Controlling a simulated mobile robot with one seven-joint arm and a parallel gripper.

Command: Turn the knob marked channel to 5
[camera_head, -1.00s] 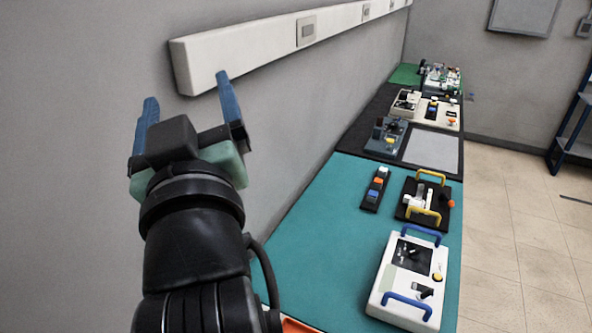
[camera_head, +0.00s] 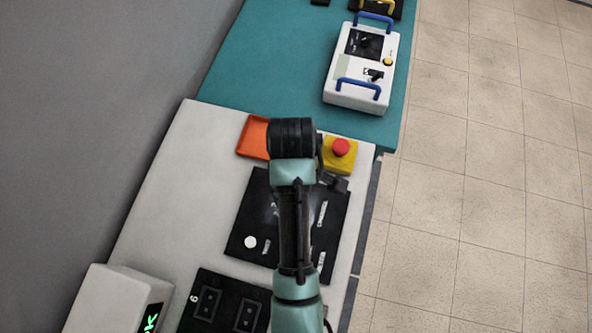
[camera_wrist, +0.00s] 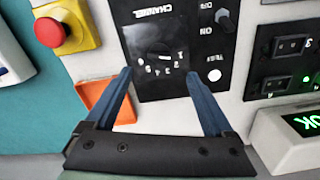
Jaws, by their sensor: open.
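The black control panel (camera_head: 241,228) lies on the white bench and is partly covered by my arm in the head view. In the wrist view the panel (camera_wrist: 185,22) carries the word channel, upside down. Below that word is a dark knob (camera_wrist: 159,50) with small white numbers around its lower side; its pointer setting is too small to tell. My gripper (camera_wrist: 159,71) is open and empty, its blue fingers spread either side of the numbers, with the knob just beyond the fingertips. In the head view my arm hides the knob and fingers.
An on/off toggle (camera_wrist: 226,20) and a white test button (camera_wrist: 214,75) sit beside the knob. A red emergency button on a yellow box (camera_head: 340,153) and an orange tray (camera_head: 252,137) stand close by. A switch panel (camera_head: 226,299) and a lit display (camera_head: 150,318) are nearby.

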